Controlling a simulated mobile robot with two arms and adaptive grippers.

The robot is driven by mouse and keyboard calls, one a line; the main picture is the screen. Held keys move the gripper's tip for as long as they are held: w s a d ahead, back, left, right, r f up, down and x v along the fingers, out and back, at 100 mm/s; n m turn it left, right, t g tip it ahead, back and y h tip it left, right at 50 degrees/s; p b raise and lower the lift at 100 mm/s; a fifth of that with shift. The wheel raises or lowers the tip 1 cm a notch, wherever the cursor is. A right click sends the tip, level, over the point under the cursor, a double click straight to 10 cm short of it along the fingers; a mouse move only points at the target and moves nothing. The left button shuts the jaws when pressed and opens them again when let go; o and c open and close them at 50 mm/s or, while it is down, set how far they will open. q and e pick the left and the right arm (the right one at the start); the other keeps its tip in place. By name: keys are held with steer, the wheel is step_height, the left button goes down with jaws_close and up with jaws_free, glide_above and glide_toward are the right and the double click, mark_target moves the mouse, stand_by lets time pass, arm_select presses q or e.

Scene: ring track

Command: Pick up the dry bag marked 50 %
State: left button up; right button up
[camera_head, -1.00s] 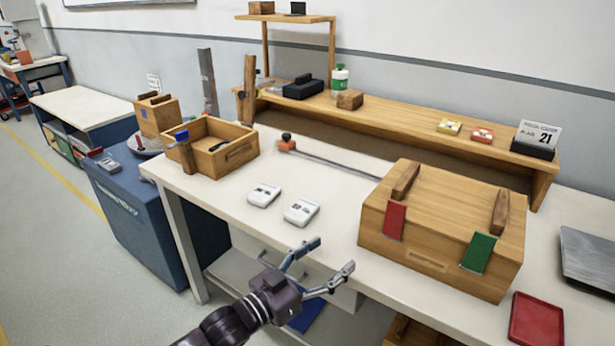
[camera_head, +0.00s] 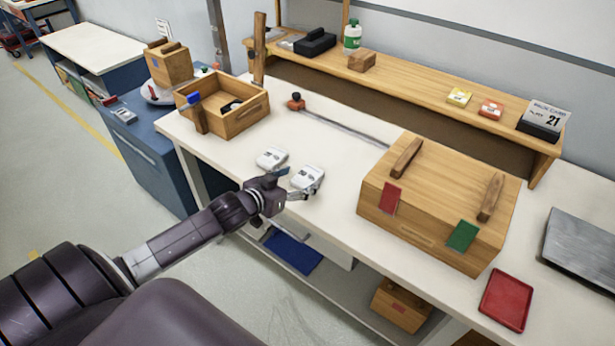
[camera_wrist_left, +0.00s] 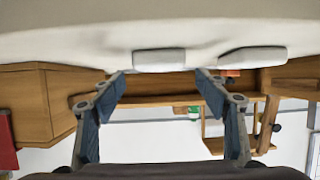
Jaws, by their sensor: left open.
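Two small white dry bags lie side by side on the pale bench top, a left one (camera_head: 272,158) and a right one (camera_head: 309,177). Each has small dark marks, too small to read, so I cannot tell which says 50 %. My left gripper (camera_head: 292,184) is open and empty at the near side of the right bag, partly covering its lower left edge. In the left wrist view, which is upside down, one white bag (camera_wrist_left: 158,60) lies ahead between the fingers (camera_wrist_left: 160,85). The other (camera_wrist_left: 252,56) lies outside them to the right. My right gripper is not in view.
An open wooden box (camera_head: 245,119) stands at the left end of the bench. A large wooden box (camera_head: 420,235) with red and green tabs stands to the right. A rod (camera_head: 345,130) lies behind the bags. A red tray (camera_head: 507,299) lies at the right.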

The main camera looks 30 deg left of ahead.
mark_target(307, 176)
arm_select(q)
steer(key=x, duration=0.5)
steer(key=shift+f, duration=0.1)
steer(key=shift+s, duration=0.1)
steer(key=c, duration=1.2)
